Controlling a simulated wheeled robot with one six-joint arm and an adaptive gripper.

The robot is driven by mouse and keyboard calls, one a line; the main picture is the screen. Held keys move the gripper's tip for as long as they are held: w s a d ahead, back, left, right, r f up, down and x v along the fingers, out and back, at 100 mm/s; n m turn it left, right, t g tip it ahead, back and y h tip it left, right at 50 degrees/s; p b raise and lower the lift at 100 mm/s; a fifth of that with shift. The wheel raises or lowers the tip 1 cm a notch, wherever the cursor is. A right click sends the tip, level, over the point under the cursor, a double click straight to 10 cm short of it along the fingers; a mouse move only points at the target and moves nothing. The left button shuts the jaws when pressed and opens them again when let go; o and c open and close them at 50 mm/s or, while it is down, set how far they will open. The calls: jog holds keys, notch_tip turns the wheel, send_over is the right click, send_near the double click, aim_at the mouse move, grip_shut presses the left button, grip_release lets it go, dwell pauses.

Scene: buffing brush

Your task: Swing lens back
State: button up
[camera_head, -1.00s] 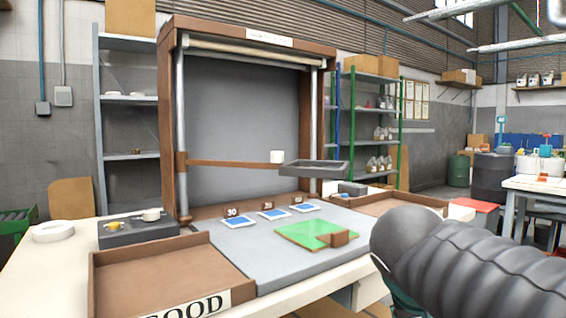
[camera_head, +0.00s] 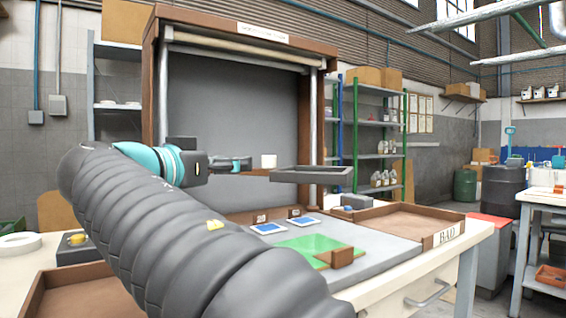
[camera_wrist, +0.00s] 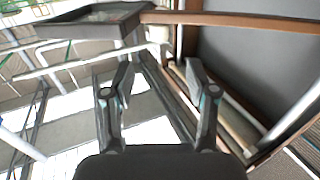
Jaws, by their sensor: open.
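The lens is a dark rectangular frame (camera_head: 310,175) on a brown swing arm (camera_head: 254,172) in front of the booth's grey back panel. A small white knob (camera_head: 268,161) stands on the arm beside the frame. My gripper (camera_head: 243,164) is just left of the knob in the head view, apart from it as far as I can tell. In the wrist view my gripper (camera_wrist: 155,75) is open with nothing between the fingers. The lens frame (camera_wrist: 85,22) is at the top left there and the brown arm (camera_wrist: 235,20) crosses the top. My arm hides the swing arm's left end.
The BAD tray (camera_head: 395,222) is at the right of the bench and a brown tray (camera_head: 85,296) is at the left front. A green mat (camera_head: 300,249) with a brown block (camera_head: 342,257) and blue cards (camera_head: 268,229) lie on the grey bench top. The booth's wooden post (camera_head: 332,120) stands behind the frame.

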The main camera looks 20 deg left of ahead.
aim_at(265, 161)
jog(key=p+x, duration=0.1)
jog(key=x, duration=1.1)
jog(key=shift+w+d+p, duration=0.2)
jog(key=shift+w+p, duration=0.1)
jog(key=shift+w, duration=0.05)
grip_shut()
